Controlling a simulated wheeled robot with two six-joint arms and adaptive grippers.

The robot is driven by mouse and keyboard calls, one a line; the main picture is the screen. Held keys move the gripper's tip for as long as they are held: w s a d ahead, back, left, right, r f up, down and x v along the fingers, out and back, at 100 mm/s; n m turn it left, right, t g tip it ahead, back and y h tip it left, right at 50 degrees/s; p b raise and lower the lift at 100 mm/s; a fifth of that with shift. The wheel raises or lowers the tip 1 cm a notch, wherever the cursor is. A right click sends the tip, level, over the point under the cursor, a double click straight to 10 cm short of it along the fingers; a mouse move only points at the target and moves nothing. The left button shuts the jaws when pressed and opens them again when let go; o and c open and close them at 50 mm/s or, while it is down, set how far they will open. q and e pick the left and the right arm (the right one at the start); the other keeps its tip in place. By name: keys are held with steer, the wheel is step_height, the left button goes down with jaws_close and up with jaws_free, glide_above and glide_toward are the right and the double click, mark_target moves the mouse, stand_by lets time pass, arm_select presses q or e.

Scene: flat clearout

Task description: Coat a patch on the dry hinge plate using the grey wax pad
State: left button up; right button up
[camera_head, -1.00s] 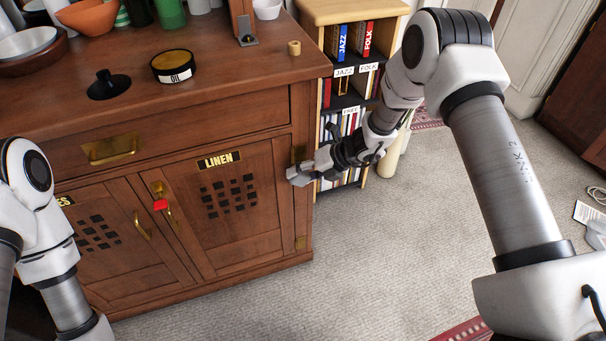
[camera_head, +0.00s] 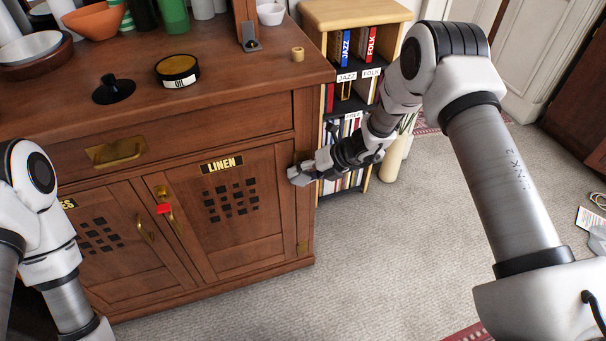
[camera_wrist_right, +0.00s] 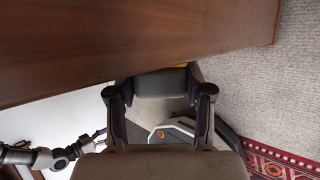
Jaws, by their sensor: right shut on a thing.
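The dry hinge plate seems to be the upper brass plate (camera_head: 301,157) at the right edge of the LINEN door (camera_head: 232,195); it is small and partly hidden by my gripper. My right gripper (camera_head: 300,175) is right at this door edge. In the right wrist view, my right gripper (camera_wrist_right: 160,92) is shut on the grey wax pad (camera_wrist_right: 160,83). A sliver of yellow shows just behind the pad, close to the wood. Whether the pad touches the plate I cannot tell. My left gripper is outside the head view; only left arm links show.
The cabinet top (camera_head: 235,85) holds an OIL tin (camera_head: 178,70), a black knobbed object (camera_head: 113,90) and bowls. A bookshelf (camera_head: 355,15) stands just behind my right forearm. Carpet in front is clear.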

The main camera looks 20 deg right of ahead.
steer(key=shift+a, duration=0.1)
stand_by(1.1)
steer(key=shift+r, duration=0.1)
steer(key=shift+s+b, duration=0.55)
steer(key=shift+s, duration=2.4)
steer(key=shift+s+b, duration=0.4)
steer(key=shift+s, duration=1.1)
